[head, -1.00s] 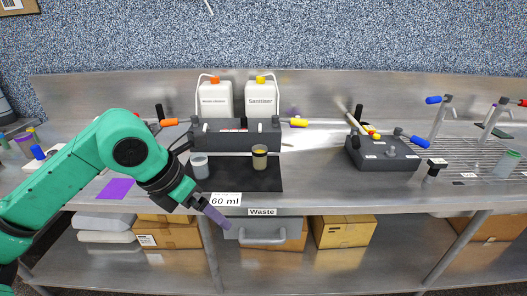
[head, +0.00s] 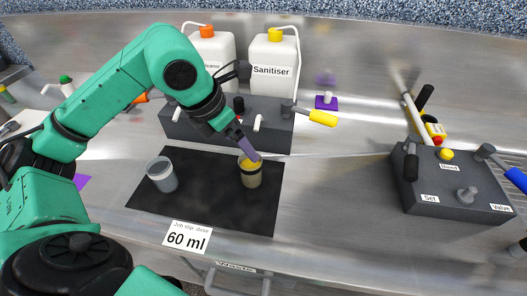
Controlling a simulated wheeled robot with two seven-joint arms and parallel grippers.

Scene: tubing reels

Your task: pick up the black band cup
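The black band cup (head: 252,178) stands upright on the right part of the black mat (head: 216,211). It is see-through, with a yellowish upper part. My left gripper (head: 250,153) reaches down from the upper left, with its purple fingers at the cup's rim. The fingers overlap the rim in this view, and I cannot tell whether they touch it, go inside it or are closed on it. A second cup (head: 162,176), grey-white, stands on the mat's left part. My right gripper is not in view.
A dark dispenser block (head: 180,125) stands behind the mat, with white bottles (head: 271,68) behind it. A yellow-handled lever (head: 322,118) juts out at its right end. A dark control box (head: 453,186) stands at the right. The steel bench between mat and box is clear.

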